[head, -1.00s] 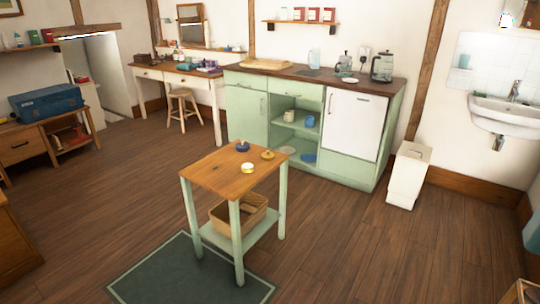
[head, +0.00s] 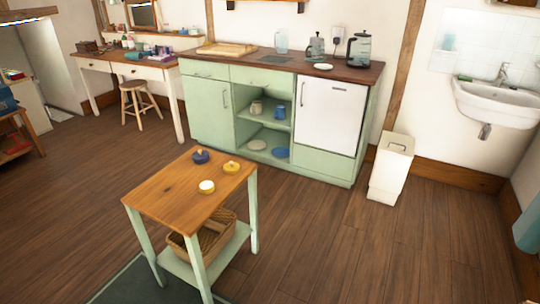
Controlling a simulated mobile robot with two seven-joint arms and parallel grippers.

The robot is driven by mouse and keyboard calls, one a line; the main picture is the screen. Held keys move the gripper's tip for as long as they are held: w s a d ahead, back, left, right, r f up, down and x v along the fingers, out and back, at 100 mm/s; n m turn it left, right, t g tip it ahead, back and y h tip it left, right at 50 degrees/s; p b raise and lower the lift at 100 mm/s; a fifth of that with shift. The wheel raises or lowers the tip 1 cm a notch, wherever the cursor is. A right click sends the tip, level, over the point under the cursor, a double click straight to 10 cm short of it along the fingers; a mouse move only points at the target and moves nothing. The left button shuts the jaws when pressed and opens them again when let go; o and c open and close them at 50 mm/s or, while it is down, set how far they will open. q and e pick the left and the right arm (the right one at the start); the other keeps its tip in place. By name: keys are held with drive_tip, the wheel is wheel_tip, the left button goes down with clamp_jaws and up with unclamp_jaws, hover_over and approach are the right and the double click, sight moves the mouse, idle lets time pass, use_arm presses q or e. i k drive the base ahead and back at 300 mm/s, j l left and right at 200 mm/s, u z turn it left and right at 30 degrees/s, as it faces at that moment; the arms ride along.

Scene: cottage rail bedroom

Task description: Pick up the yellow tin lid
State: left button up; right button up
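A small wooden-topped table (head: 165,195) with pale green legs stands in the front left of the head view. Three small round items sit apart on its top. A dark blue one (head: 201,156) is near the back edge. A mustard-yellow one with a small knob, which looks like the yellow tin lid (head: 231,167), is near the right back corner. A cream-topped one with a yellowish side (head: 207,187) is nearer the front right edge. The items are too small to make out in detail. Neither of my grippers is in view.
A wicker basket (head: 214,236) sits on the table's lower shelf. A green kitchen unit (head: 208,110) stands behind, with a white bin (head: 391,166) to its right. A dark green rug (head: 135,285) lies under the table. The wooden floor (head: 330,240) to the right is clear.

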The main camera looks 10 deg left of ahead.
sight(231, 168)
drive_tip(key=i+z, duration=0.4)
drive_tip(key=i, duration=0.85)
drive_tip(key=i+u, duration=0.35)
drive_tip(key=i+l+u, duration=0.15)
drive_tip(key=u, duration=0.15)
drive_tip(key=i+l+u, duration=0.2)
drive_tip(key=i+u, duration=0.15)
drive_tip(key=i+l+u, duration=0.1)
drive_tip(key=u, duration=0.4)
drive_tip(key=i+l+u, duration=0.15)
drive_tip(key=u, duration=0.3)
drive_tip(key=i+l+u, duration=0.2)
drive_tip(key=u, duration=0.3)
drive_tip(key=i+l+u, duration=0.1)
drive_tip(key=l+u, duration=0.2)
drive_tip(key=u, duration=0.15)
drive_tip(key=l+u, duration=0.25)
drive_tip(key=u, duration=0.25)
drive_tip(key=i+l+u, duration=0.1)
drive_tip(key=l+u, duration=0.55)
drive_tip(key=i, duration=0.05)
